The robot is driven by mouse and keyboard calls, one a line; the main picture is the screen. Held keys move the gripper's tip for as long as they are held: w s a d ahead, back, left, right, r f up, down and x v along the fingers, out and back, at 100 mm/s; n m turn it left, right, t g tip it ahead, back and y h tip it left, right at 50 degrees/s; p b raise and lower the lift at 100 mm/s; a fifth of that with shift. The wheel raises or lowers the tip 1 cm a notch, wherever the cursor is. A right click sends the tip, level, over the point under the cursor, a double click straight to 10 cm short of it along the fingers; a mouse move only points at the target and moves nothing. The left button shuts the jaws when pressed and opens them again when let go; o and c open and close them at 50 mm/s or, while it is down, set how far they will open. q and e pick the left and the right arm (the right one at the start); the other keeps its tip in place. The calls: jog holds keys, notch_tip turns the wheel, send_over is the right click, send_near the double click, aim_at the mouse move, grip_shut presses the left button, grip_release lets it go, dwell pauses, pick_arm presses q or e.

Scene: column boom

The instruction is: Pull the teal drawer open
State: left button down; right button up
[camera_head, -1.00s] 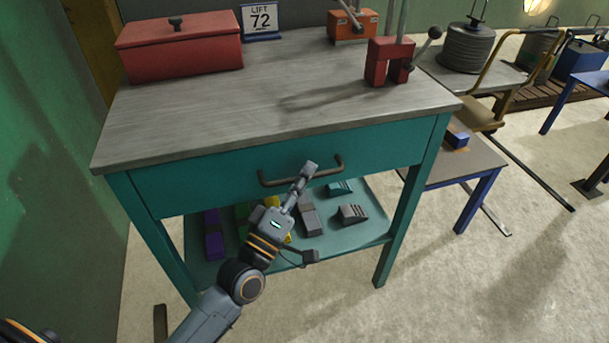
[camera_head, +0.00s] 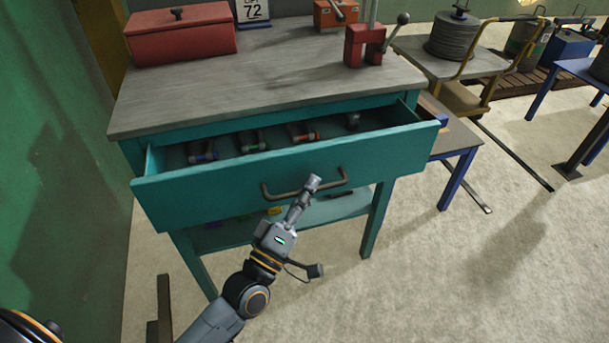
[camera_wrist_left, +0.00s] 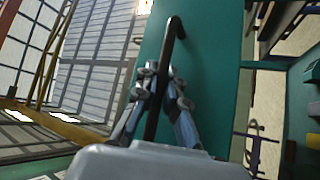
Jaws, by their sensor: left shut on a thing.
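The teal drawer (camera_head: 380,155) stands pulled out from the workbench in the head view. Its inside shows several small tools lying in a row, some with blue, green and orange parts. Its dark bar handle (camera_head: 280,196) is on the front face. My left gripper (camera_head: 313,183) is shut on the handle, near its right half. In the left wrist view the handle (camera_wrist_left: 174,30) runs between the two fingers of my left gripper (camera_wrist_left: 162,85), with the teal drawer front behind it. My right gripper is not in view.
The grey benchtop (camera_head: 260,85) holds a red box (camera_head: 180,38), a "72" sign (camera_head: 253,12) and a red clamp-like device (camera_head: 365,45). A low blue-legged table (camera_head: 455,165) stands to the right. A green wall (camera_head: 50,130) is at the left. The floor at front right is clear.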

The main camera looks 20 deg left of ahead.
pick_arm(q)
jog(key=s+d+p, duration=0.3)
jog(key=s+d, duration=0.4)
jog(key=s, duration=0.4)
jog(key=shift+s+d, duration=0.15)
jog(key=shift+d, duration=0.15)
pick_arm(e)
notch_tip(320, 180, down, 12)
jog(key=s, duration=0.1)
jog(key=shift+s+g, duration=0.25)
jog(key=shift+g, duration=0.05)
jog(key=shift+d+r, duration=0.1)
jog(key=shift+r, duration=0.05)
pick_arm(q)
jog(key=c, duration=1.7)
grip_release()
